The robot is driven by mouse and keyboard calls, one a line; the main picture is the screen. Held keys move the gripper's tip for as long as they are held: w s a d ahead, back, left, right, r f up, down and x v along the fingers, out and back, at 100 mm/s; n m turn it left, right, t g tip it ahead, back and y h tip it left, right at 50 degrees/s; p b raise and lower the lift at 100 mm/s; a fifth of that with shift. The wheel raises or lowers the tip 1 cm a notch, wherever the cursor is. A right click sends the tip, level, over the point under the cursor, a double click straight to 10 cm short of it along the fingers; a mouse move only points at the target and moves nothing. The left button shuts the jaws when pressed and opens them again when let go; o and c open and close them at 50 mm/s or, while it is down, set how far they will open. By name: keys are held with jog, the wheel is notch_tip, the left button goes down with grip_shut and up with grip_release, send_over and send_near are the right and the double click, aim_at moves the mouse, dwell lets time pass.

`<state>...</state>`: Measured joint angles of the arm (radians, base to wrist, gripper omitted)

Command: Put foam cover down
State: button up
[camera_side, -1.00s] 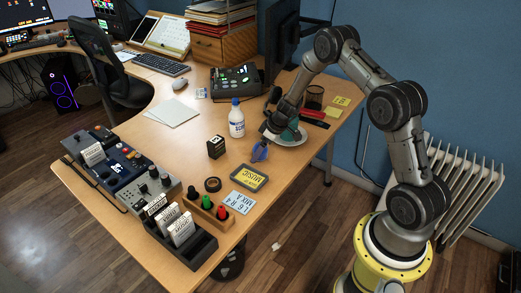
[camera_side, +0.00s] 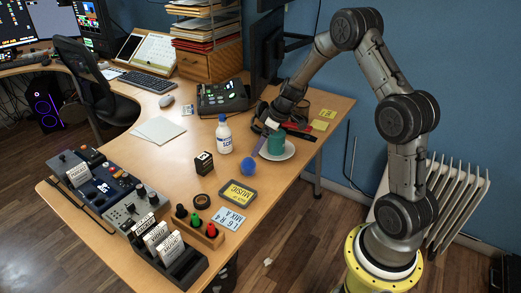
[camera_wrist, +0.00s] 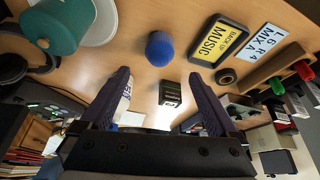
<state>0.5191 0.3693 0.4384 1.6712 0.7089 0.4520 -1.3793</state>
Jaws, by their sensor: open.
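The blue foam cover (camera_side: 248,167), a round ball shape, rests on the wooden desk between the white bottle and the saucer. In the wrist view the foam cover (camera_wrist: 159,46) shows beyond the fingertips, with clear desk around it.
A white bottle (camera_side: 223,136) and a small black cube (camera_side: 204,163) stand to the left. A MUSIC sign (camera_side: 238,192) lies in front. Bare desk surrounds the foam cover.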

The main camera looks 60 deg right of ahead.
jog(key=s+a+r, duration=0.5)
jog(key=a+r, duration=0.2)
jog(key=r, duration=0.2)
jog(key=s+a+r, duration=0.5)
jog(key=a+r, duration=0.2)
jog(key=r, duration=0.1)
jog(key=s+a+r+m, duration=0.1)
jog(key=s+a, duration=0.1)
jog(key=s, duration=0.7)
jog(key=s+a+r+m+t+h, duration=0.1)
jog(key=s+a+r, duration=0.1)
jog(key=s, duration=0.8)
jog(key=shift+a+r+m, duration=0.25)
jog(key=shift+a+m, duration=0.1)
jog(key=shift+m, duration=0.05)
